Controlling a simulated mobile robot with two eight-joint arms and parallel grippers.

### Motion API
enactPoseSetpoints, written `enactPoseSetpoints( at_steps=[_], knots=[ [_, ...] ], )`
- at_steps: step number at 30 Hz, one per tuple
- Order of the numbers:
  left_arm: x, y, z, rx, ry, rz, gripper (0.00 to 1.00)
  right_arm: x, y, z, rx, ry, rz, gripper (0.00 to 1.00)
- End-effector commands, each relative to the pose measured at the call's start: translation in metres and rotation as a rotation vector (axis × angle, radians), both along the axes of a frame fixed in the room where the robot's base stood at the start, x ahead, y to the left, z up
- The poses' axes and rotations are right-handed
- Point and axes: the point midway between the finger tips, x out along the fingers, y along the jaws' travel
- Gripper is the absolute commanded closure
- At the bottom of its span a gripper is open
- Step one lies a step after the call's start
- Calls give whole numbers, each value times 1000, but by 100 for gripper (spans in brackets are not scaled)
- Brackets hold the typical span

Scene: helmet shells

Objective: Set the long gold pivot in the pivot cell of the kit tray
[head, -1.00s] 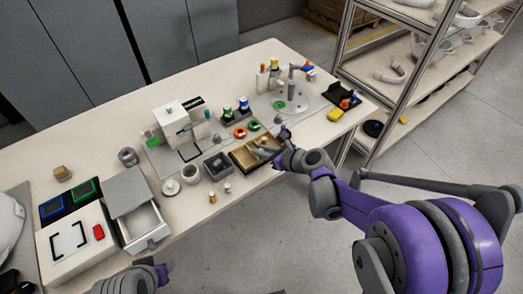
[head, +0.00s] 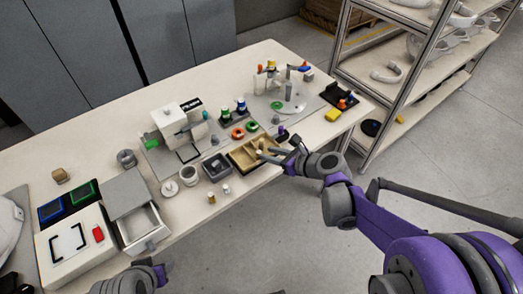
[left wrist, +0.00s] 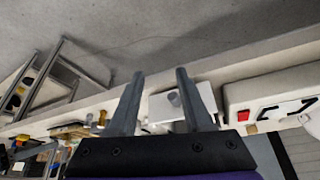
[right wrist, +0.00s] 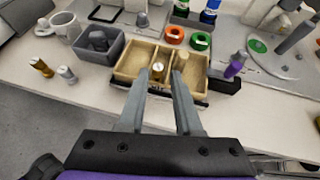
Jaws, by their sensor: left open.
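The kit tray (right wrist: 128,72) is a wooden tray with divided cells near the table's front edge; it also shows in the head view (head: 238,158). A gold pivot (right wrist: 158,68) stands in its middle part, seen between my right fingertips. A paler tan piece (right wrist: 182,60) sits beside it, partly hidden by a finger. My right gripper (right wrist: 163,76) has its fingers apart, at the tray's front side in the head view (head: 271,156). Another gold pivot (right wrist: 40,66) stands on the table next to a silver one (right wrist: 67,74). My left gripper (left wrist: 160,75) is open and empty, far from the tray.
A grey bin (right wrist: 97,45) with a dark part stands left of the tray, with a white mug (right wrist: 65,26) beyond. Orange (right wrist: 174,36) and green (right wrist: 200,41) rings lie behind the tray. A purple-tipped piece (right wrist: 235,66) is at its right. An open drawer (head: 143,227) stands left.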

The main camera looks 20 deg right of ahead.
Motion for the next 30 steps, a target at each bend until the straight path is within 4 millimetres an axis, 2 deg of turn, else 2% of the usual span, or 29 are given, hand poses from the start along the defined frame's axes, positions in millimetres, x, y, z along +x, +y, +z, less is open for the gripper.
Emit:
enactPoseSetpoints(
  at_steps=[1, 6, 11, 14, 17, 20, 24, 27, 30],
  knots=[
    [0, 0, 2, 0, -1, 0, 50, -10, -6, 7, 0, -1, -4, 67],
    [1, 0, 6, 0, -2, 0, 50, -34, -21, 22, -1, -1, -3, 67],
    [1, 0, 8, 0, -3, 0, 50, -47, -29, 31, 0, 0, -1, 67],
    [1, 0, 8, 0, -3, 0, 50, -54, -26, 31, -39, -6, 25, 67],
    [1, 0, 8, 0, -3, 0, 50, -69, -13, 25, -202, -30, 139, 67],
    [1, 0, 8, 0, -3, 0, 50, -96, 7, 14, -501, -83, 370, 67],
    [1, 0, 8, 0, -3, 0, 50, -147, 23, -4, -1008, -204, 837, 67],
    [1, 0, 8, 0, -3, 0, 50, -179, 23, -13, -1326, -304, 1192, 67],
    [1, 0, 8, 0, -3, 0, 50, -203, 17, -18, -1571, -394, 1513, 67]
  ],
)
